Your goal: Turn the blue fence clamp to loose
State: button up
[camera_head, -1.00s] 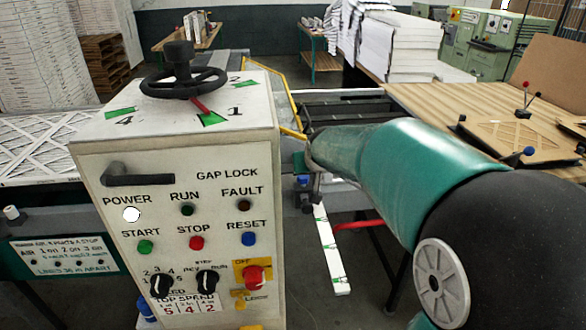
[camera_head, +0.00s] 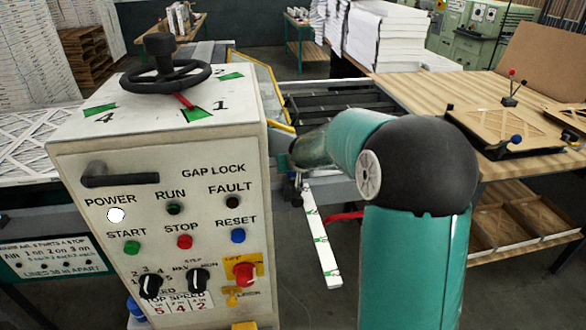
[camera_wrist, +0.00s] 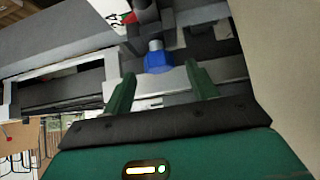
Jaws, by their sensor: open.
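The blue fence clamp (camera_wrist: 158,61) shows in the wrist view, just ahead of my fingertips and roughly in line with the gap between them. It has a grey cylindrical top and sits by a grey metal rail. My gripper (camera_wrist: 161,72) is open, with its two green fingers apart and nothing held. Contact with the clamp cannot be told. In the head view my arm reaches toward the machine beside the white scale strip (camera_head: 321,236), and I cannot make out the blue clamp or my fingers there.
The control cabinet (camera_head: 160,210) with a black handwheel (camera_head: 165,80) stands close left of my arm. A yellow guard frame (camera_head: 262,85) rises behind it. A wooden table (camera_head: 450,85) with board fixtures is at the right. A pale panel (camera_wrist: 285,50) borders the wrist view's right side.

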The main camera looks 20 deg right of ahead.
jog(key=shift+x, duration=0.85)
jog(key=c, duration=1)
